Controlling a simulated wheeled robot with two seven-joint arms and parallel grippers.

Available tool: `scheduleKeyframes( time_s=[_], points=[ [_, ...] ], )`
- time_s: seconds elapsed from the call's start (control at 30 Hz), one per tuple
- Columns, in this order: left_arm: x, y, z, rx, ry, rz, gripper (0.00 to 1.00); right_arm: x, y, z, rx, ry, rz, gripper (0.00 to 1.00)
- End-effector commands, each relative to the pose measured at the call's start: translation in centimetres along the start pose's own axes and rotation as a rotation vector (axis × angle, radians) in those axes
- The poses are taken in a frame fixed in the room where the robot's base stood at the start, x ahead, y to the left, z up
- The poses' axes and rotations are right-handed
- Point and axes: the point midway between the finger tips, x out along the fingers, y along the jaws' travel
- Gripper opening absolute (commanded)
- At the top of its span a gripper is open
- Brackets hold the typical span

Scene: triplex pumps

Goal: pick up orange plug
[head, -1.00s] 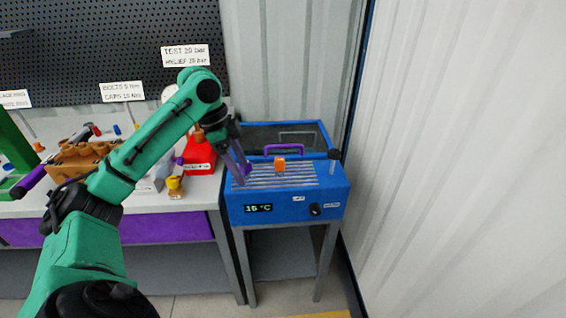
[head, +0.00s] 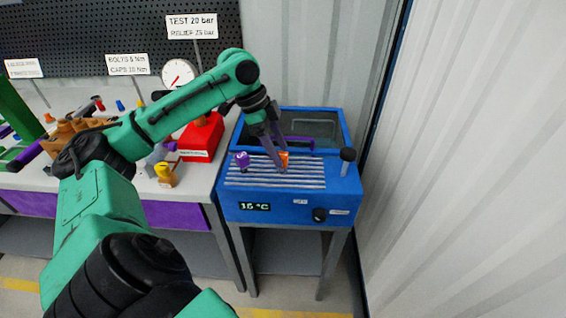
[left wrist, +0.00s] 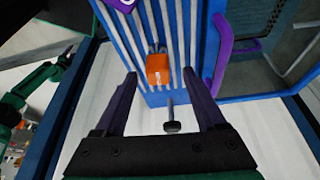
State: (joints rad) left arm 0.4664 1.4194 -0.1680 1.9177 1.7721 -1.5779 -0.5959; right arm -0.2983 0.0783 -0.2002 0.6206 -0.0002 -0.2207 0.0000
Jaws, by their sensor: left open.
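The orange plug (head: 284,157) stands on the slatted top of the blue cooling unit (head: 290,207). In the left wrist view the orange plug (left wrist: 158,69) shows in the gap between the two finger tips, with space on both sides. My left gripper (head: 276,158) is open and points down at the slats, its fingers partly in front of the plug. The left wrist view shows the same gripper (left wrist: 159,74) with both dark purple fingers apart and nothing held. I cannot tell how far the tips are above the slats. My right gripper is not in view.
A purple plug (head: 242,160) stands left of the orange one on the slats. A purple handle (head: 298,141) lies behind, and a dark knob (head: 347,155) stands at the right. The workbench at left holds a red box (head: 203,138) and a yellow part (head: 165,174).

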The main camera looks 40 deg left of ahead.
Motion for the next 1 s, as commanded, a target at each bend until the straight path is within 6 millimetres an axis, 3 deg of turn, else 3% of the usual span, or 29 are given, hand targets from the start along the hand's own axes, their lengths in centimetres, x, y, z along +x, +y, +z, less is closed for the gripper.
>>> scheduleKeyframes(
  time_s=[0.13, 0.37, 0.5, 0.57, 0.87, 1.0],
  points=[
    [2.5, 0.1, 0.0, 0.0, -0.001, 0.002, 0.72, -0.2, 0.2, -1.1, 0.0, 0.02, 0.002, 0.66],
    [2.8, 0.0, 0.0, 0.0, -0.001, 0.0, 0.72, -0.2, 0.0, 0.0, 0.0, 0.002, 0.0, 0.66],
    [2.8, 0.0, 0.0, 0.0, -0.001, 0.0, 0.19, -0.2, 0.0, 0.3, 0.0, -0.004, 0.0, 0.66],
    [2.8, 0.0, 0.0, 0.0, -0.001, 0.0, 0.0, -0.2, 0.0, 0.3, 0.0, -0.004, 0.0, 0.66],
    [2.6, 0.0, -0.1, 0.0, 0.0, -0.001, 0.0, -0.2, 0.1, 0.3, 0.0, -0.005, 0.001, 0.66],
    [1.4, -0.1, -0.7, 0.001, 0.002, -0.003, 0.0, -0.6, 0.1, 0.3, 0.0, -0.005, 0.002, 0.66]
  ],
)
